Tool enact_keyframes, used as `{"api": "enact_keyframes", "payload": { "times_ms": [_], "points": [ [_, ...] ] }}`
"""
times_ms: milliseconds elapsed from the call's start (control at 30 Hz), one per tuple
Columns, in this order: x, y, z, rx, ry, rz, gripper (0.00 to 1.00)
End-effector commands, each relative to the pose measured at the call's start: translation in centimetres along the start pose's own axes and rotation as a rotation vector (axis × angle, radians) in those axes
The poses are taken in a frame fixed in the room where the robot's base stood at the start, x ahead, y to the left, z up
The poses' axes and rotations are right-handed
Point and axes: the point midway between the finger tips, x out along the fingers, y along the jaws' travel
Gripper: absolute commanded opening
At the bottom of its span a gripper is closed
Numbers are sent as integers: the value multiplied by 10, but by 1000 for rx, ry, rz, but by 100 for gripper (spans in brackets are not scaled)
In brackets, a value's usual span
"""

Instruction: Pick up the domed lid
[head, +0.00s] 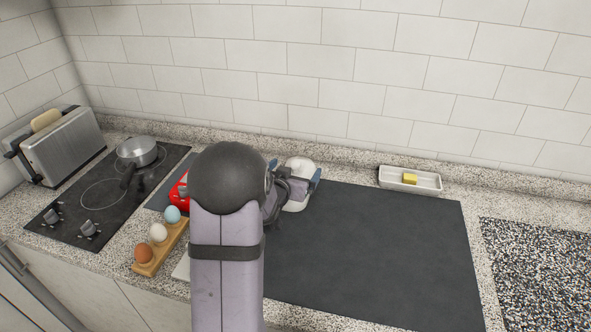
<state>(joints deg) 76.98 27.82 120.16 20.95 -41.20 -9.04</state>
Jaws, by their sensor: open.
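My gripper (314,180) is at the far end of my arm, just right of the dark ball-shaped arm joint, above the back left part of the dark mat. Its jaws are open. A white rounded shape (299,164) shows right at the gripper. I cannot tell whether it is the domed lid or part of the gripper, nor whether the jaws touch it. No other thing in view is clearly a domed lid. My arm hides part of the counter in the middle.
The dark mat (380,260) is mostly bare. A white dish (425,184) with a yellow block stands at the back right. At left are an egg holder (150,266), a partly hidden red object (178,193), a pan (137,150) on the hob and a toaster (65,147). A tiled wall closes the back.

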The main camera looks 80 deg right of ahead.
Motion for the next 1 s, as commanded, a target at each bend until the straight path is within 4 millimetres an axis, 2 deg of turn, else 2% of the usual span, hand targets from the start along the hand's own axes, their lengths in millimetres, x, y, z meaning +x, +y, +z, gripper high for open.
{"api": "enact_keyframes", "payload": {
  "times_ms": [267, 533, 833, 1000],
  "points": [
    [1, -4, 8, -54, -37, -22, 96],
    [18, -4, 7, -52, -36, -21, 96],
    [25, -4, 5, -51, -35, -21, 96],
    [40, -5, 2, -51, -35, -21, 96]
  ]
}}
